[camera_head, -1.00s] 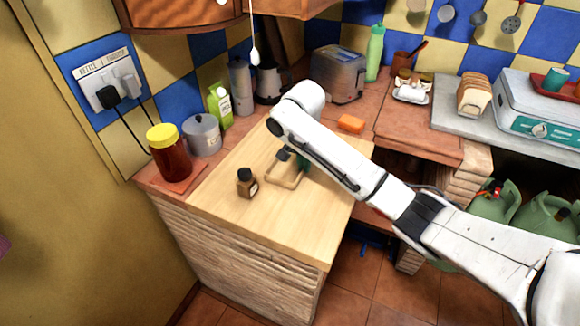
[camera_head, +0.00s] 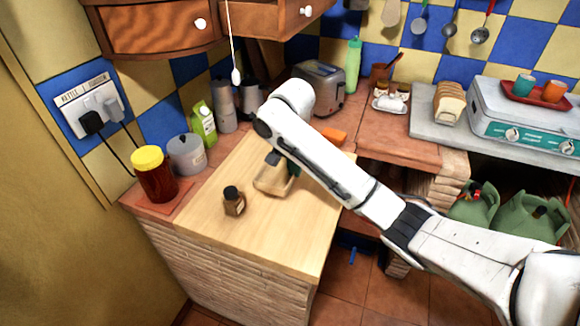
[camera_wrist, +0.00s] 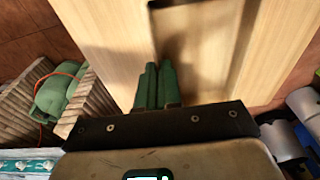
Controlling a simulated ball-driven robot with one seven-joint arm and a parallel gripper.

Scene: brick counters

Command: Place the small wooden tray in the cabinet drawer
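The small wooden tray (camera_head: 273,186) is over the pale wooden counter top, beside a small brown bottle. Its near wall shows and it looks slightly raised or tilted. In the wrist view its rim (camera_wrist: 241,50) and darker inside show just ahead of my gripper (camera_wrist: 156,66). The green fingers are close together, with the tray's left wall between them. In the head view my gripper (camera_head: 292,168) is mostly hidden behind my white arm. The wooden cabinet (camera_head: 150,28) hangs at the top left, with drawer fronts and white knobs; both fronts look shut.
The brown bottle (camera_head: 234,201) stands left of the tray. A red jar with a yellow lid (camera_head: 154,175), a grey canister (camera_head: 187,154) and a green carton (camera_head: 203,124) line the wall side. A toaster (camera_head: 320,88) and an orange sponge (camera_head: 334,135) are behind. A pull cord (camera_head: 234,72) hangs below the cabinet.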

